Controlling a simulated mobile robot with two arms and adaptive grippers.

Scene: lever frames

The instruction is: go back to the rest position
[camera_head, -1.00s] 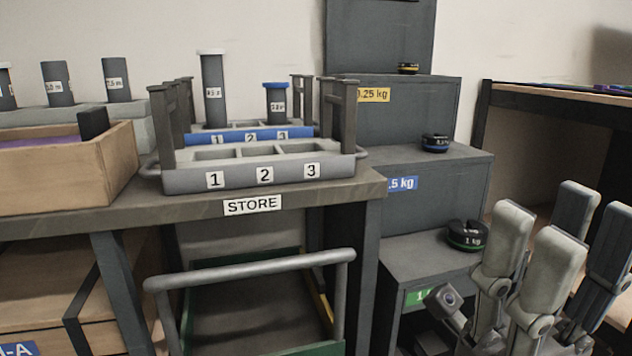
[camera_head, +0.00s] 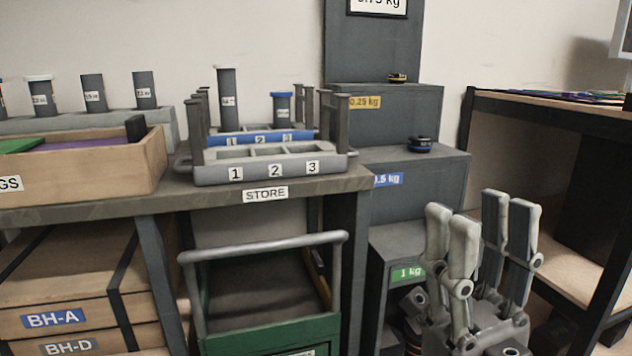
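My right gripper (camera_head: 481,218) is at the lower right, pointing up, with its pale and dark finger pads spread apart. Nothing shows between them. It stands in front of the stepped grey weight stand (camera_head: 420,190). Its fingers cover part of the lowest step, so I cannot see whether the 1 kg weight is there. My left gripper is out of view.
The STORE table (camera_head: 215,190) holds a grey numbered tray (camera_head: 300,172), a blue numbered tray (camera_head: 299,136) and a wooden box (camera_head: 95,170). A green cart (camera_head: 270,335) stands below. A wooden desk (camera_head: 560,110) is close on the right.

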